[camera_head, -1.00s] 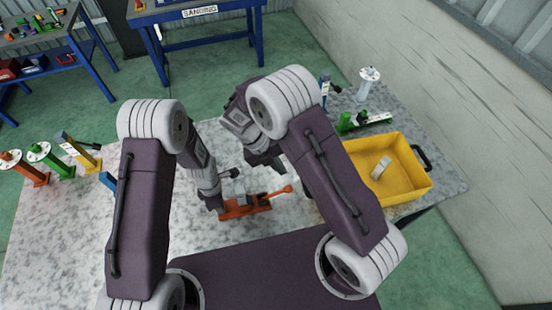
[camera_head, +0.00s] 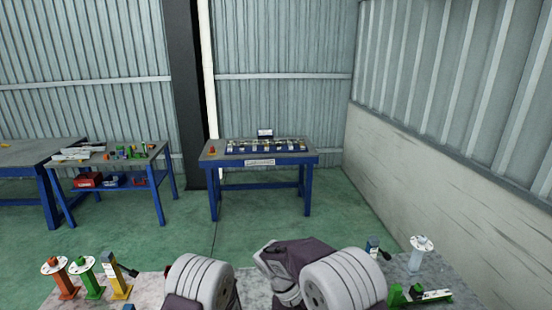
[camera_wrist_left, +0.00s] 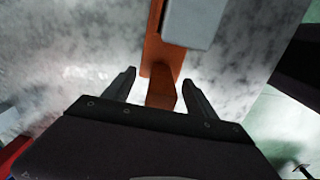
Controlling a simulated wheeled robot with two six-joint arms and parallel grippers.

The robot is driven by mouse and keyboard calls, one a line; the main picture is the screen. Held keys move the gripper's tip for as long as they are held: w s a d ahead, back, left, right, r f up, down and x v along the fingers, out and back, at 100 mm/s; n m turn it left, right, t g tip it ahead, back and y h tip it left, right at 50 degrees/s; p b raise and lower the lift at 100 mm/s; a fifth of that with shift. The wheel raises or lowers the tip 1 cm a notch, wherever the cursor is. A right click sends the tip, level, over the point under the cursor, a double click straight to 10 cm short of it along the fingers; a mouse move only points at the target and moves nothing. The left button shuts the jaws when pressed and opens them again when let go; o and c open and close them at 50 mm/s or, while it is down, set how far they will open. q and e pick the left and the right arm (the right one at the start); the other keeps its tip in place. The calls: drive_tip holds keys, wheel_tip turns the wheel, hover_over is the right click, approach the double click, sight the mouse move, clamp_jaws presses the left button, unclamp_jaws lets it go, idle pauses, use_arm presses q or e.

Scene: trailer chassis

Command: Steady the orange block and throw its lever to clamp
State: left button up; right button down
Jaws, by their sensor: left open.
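The orange block (camera_wrist_left: 162,92) shows in the left wrist view, with a grey piece (camera_wrist_left: 190,20) on it at the top of the picture. My left gripper (camera_wrist_left: 159,77) is open, one finger on each side of the block's near end. Gaps show between fingers and block. The lever cannot be made out there. In the head view, the block, its lever and both grippers are out of the picture; only upper parts of my arms show at the bottom edge. My right gripper cannot be identified in either view.
Orange, green and yellow posts (camera_head: 91,277) stand at the table's left. A green clamp (camera_head: 420,296) and a white-topped post (camera_head: 420,252) stand at its right. A blue-legged bench (camera_head: 258,160) stands farther back, with another bench (camera_head: 108,166) left of it.

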use_arm(q)
wheel_tip(320, 180, up, 8)
drive_tip(key=p, duration=0.6)
drive_tip(key=shift+r+p, duration=0.15)
drive_tip(key=shift+p, duration=0.2)
drive_tip(key=o, duration=0.6)
drive_tip(key=shift+c, duration=0.2)
wheel_tip(320, 180, up, 12)
drive_tip(key=shift+f, duration=0.2)
